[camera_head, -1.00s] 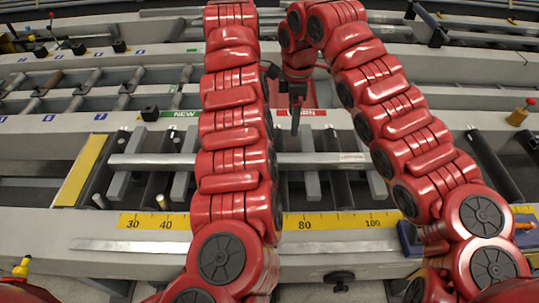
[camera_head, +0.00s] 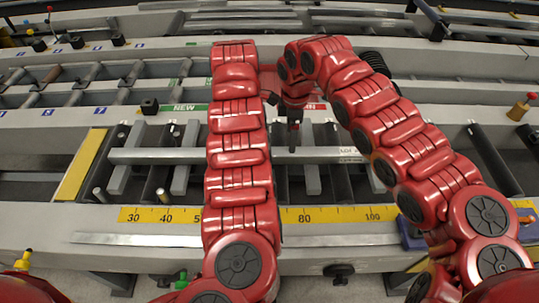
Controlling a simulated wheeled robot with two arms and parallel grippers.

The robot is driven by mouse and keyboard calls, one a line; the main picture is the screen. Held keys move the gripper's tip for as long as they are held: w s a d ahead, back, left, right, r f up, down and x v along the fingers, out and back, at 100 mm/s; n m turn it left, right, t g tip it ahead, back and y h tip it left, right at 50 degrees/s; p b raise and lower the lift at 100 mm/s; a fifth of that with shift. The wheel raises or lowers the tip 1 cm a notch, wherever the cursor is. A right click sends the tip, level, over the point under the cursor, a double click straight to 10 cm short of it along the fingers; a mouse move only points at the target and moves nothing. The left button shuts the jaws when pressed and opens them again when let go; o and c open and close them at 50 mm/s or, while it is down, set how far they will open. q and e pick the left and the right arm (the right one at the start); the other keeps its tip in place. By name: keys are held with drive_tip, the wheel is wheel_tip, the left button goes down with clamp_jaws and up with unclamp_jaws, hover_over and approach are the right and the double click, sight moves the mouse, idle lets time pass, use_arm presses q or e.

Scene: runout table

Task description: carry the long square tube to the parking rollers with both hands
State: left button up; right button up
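The long square tube (camera_head: 160,156) is a pale metal bar lying left to right across dark rollers and grey supports, with a label near its right end. My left arm crosses in front of its middle. My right gripper (camera_head: 294,139) points down with its dark fingers just above or at the tube, right of my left arm. I cannot tell whether it touches the tube or how far its fingers are apart. My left gripper is hidden behind its own arm. Rollers in a rail frame (camera_head: 84,75) stand behind at the left; I cannot tell which are the parking rollers.
A yellow scale (camera_head: 335,215) runs along the front, with a flat metal strip (camera_head: 140,239) before it. A yellow plate (camera_head: 82,165) lies at the left. Green (camera_head: 185,107) and red labels mark the ledge behind the tube. A small black block (camera_head: 149,106) stands there.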

sight(303, 155)
use_arm(q)
wheel_tip(303, 155, down, 8)
use_arm(e)
wheel_tip(303, 155, down, 8)
drive_tip(key=shift+f, duration=0.1)
use_arm(q)
clamp_jaws()
use_arm(e)
clamp_jaws()
idle(1.0)
